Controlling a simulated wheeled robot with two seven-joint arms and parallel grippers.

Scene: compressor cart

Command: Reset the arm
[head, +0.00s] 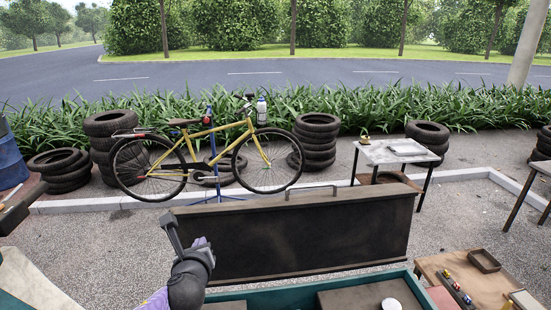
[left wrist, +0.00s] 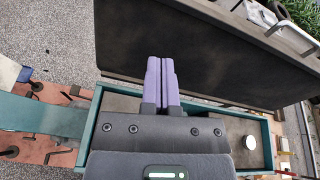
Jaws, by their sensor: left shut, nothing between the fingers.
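My left gripper (head: 199,243) is in front of the left part of a raised dark lid in the head view, partly hidden by my own wrist. In the left wrist view its two purple fingers (left wrist: 161,80) lie together, shut with nothing between them. They point toward the dark lid (left wrist: 200,50), above a teal box; I cannot tell whether they touch the lid. My right gripper is not in view.
The lid (head: 300,235) stands open behind the teal box (head: 280,298), which holds a white round item (head: 391,304). A wooden surface (head: 490,287) with a small tray is right. A yellow bicycle (head: 215,150), tires (head: 317,140) and a metal table (head: 375,153) stand beyond.

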